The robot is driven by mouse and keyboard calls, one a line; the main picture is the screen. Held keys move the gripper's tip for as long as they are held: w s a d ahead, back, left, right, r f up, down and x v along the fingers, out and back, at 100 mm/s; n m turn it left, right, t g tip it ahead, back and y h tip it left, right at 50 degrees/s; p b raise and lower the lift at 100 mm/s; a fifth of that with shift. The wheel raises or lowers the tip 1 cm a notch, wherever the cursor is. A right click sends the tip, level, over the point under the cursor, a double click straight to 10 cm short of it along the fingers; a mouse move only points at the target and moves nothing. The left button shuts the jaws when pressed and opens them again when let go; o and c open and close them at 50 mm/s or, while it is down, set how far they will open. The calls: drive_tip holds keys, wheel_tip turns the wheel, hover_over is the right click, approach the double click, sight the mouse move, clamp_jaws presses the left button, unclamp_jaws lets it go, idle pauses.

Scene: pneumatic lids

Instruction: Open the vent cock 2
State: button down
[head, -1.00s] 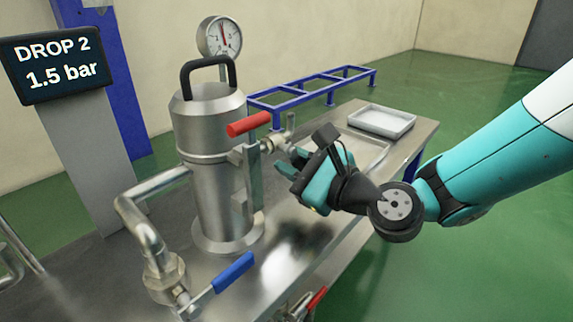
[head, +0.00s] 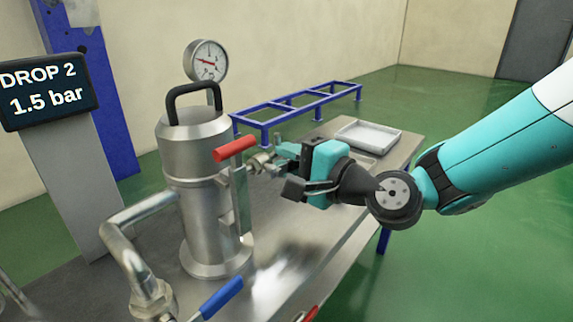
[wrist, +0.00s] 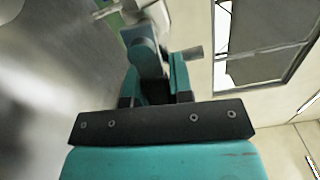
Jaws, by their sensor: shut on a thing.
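The vent cock (head: 262,163) is a small metal valve on the right side of a steel vessel (head: 195,145), just right of a red handle. My gripper (head: 284,153) comes to it from the right, teal fingers at the valve. In the wrist view my gripper (wrist: 160,68) is shut on the cock's small metal lever (wrist: 191,53), whose end sticks out to the right of the fingers. The fingers hide most of the lever. A pressure gauge (head: 205,61) stands above the vessel, its needle pointing left.
The red handle (head: 235,149) is close left of my gripper. A blue-handled valve (head: 221,298) is in front on the bench. A grey tray (head: 366,138) lies at the bench's far end. A display (head: 45,90) reads "DROP 2 1.5 bar".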

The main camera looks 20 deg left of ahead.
drive_tip(key=shift+r+n, duration=0.25)
drive_tip(key=shift+n, duration=0.45)
drive_tip(key=c, duration=1)
unclamp_jaws()
drive_tip(key=shift+r, duration=0.1)
drive_tip(key=b+v, duration=0.3)
drive_tip(key=v, duration=1.4)
drive_tip(key=shift+d+b, duration=0.25)
drive_tip(key=shift+b, duration=0.15)
drive_tip(key=shift+s, duration=0.1)
